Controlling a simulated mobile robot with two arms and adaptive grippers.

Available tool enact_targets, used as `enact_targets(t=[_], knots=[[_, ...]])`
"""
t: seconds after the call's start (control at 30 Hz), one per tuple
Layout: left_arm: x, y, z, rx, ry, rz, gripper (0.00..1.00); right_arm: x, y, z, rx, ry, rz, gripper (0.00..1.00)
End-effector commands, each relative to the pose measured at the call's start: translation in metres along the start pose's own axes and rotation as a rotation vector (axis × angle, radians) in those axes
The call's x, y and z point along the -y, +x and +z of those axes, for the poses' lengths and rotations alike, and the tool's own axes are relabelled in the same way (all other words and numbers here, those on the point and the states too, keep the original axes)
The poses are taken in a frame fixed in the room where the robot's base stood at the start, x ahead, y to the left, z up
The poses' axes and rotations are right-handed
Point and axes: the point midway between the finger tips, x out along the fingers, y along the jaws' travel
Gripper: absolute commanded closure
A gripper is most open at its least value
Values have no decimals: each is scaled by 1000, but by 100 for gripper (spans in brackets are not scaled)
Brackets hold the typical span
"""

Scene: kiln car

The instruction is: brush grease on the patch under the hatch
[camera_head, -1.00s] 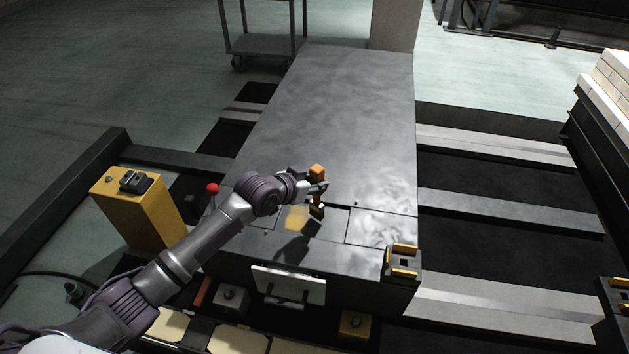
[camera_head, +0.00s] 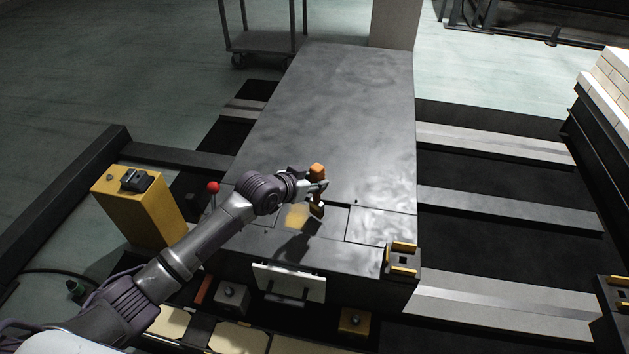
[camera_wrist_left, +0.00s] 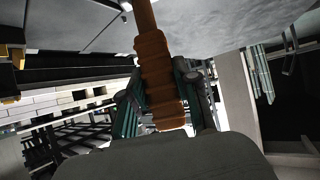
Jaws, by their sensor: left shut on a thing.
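My left gripper (camera_head: 318,187) is shut on the orange-brown handle of a brush (camera_head: 317,171), held roughly upright. The ribbed handle (camera_wrist_left: 158,80) fills the middle of the left wrist view, between the fingers. The brush's dark lower end is over the right side of a yellowish patch (camera_head: 295,215); I cannot tell whether it touches. The patch lies in an opening near the front of the grey deck (camera_head: 345,110). A white hatch plate (camera_head: 289,282) hangs at the deck's front edge, below the patch. My right gripper is not in view.
A yellow post with a dark switch (camera_head: 140,205) stands left of the deck, near a red-knobbed lever (camera_head: 213,187). A dark block with yellow strips (camera_head: 403,261) sits at the deck's front right corner. Dark pits and rails flank the deck.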

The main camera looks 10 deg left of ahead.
Motion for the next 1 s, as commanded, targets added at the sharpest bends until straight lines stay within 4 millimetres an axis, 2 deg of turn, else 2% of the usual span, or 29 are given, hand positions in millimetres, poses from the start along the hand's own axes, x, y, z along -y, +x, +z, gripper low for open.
enact_targets(t=[0.07, 0.33, 0.6, 1.0], knots=[[-2, 0, -2, -2, 0, 1, 100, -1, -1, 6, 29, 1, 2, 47], [-25, 14, -12, -2, -2, 2, 100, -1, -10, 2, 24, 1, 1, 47], [-44, 26, -18, -2, -1, 0, 100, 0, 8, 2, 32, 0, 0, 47], [-46, 28, -19, -2, 0, 0, 100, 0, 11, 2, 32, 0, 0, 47]])
